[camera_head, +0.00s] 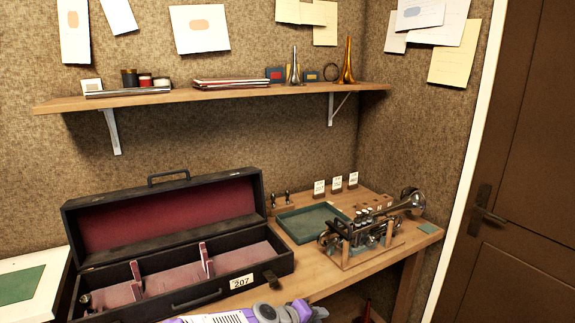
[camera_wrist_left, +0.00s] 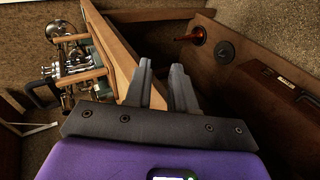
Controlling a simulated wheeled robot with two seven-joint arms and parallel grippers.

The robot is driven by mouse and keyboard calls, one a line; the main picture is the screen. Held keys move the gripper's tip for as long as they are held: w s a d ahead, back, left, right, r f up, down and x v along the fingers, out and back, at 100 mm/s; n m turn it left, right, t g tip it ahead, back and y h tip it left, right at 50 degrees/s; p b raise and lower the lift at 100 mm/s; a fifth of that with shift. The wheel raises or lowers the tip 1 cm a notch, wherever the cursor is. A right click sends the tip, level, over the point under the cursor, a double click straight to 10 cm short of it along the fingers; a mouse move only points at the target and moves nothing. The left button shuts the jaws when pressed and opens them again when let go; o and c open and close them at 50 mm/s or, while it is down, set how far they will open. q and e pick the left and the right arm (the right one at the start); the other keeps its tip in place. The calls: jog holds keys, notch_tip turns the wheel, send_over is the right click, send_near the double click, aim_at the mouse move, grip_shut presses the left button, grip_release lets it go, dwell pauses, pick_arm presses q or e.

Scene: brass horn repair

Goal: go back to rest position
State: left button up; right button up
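My left gripper (camera_head: 300,312) shows at the bottom edge of the head view, in front of the workbench's front edge, with its purple and grey arm coming in from the left. In the left wrist view its two grey fingers (camera_wrist_left: 162,72) stand apart with a clear gap and nothing between them. The brass horn (camera_head: 375,222) rests in a wooden stand on the right of the bench, apart from the gripper; it also shows in the left wrist view (camera_wrist_left: 72,62). My right gripper is in neither view.
An open black case (camera_head: 200,299) with red lining lies on the workbench (camera_head: 325,277), left of a green tray (camera_head: 312,222). A wooden shelf (camera_head: 230,95) runs above. A brown door (camera_head: 535,200) is at right. A red object (camera_wrist_left: 197,36) sits below the bench top.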

pick_arm(q)
jog(key=s+a+f+g+y+p, duration=0.1)
jog(key=s+a+f, duration=0.3)
jog(key=f, duration=0.3)
jog(key=s+a+f+m+g+y+p, duration=0.1)
jog(key=s+a+f+y, duration=0.15)
jog(key=s+f, duration=0.3)
jog(key=s+a+f+g+y, duration=0.1)
jog(key=s+a+f, duration=0.3)
jog(key=f, duration=0.3)
jog(key=s+a+f+m+g+p, duration=0.1)
jog(key=s+a+f, duration=0.2)
jog(key=s, duration=0.6)
jog(key=s+a+f+m+g+p, duration=0.1)
jog(key=s+a+f+g, duration=0.1)
jog(key=s, duration=0.8)
jog(key=shift+a+f+y, duration=0.35)
jog(key=shift+a+f, duration=0.25)
jog(key=shift+a, duration=0.45)
